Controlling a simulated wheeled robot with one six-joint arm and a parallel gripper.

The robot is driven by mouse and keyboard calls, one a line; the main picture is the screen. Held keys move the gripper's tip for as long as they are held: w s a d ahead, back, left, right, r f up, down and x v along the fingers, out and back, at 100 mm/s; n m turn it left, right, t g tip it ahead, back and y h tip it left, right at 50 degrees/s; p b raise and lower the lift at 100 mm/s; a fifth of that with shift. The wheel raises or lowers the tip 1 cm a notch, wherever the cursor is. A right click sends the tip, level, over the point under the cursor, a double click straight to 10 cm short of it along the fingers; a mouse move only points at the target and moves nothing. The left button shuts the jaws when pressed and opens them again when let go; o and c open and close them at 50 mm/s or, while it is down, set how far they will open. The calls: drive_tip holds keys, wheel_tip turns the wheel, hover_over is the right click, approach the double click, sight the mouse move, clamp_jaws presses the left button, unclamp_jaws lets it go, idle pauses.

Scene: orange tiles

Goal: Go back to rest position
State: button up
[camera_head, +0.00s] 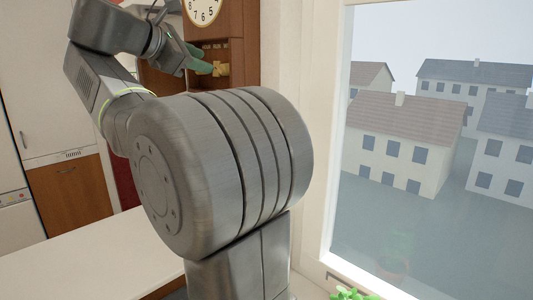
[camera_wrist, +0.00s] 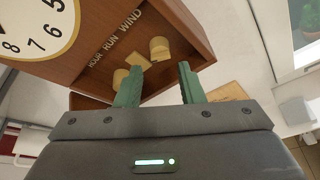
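My gripper (camera_head: 202,60) is raised at the upper middle of the head view, in front of a wooden clock cabinet (camera_head: 233,30). In the wrist view, the two green fingers of my gripper (camera_wrist: 158,88) stand apart with nothing held between them. Beyond the fingertips is the cabinet (camera_wrist: 180,30), with the lettering "HOUR RUN WIND" and several yellowish pieces (camera_wrist: 160,48). A gap seems to lie between fingertips and cabinet, though its depth is hard to tell. My arm is bent up and covers much of the head view.
The white clock face (camera_head: 203,8) is cut off at the top. A window (camera_head: 430,150) with houses outside fills the right. A pale counter (camera_head: 90,255) lies at lower left, bare where visible. A green plant (camera_head: 350,294) shows at the bottom edge. Cupboards (camera_head: 70,195) stand left.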

drive_tip(key=v, duration=0.3)
drive_tip(key=shift+d, duration=0.1)
idle(0.4)
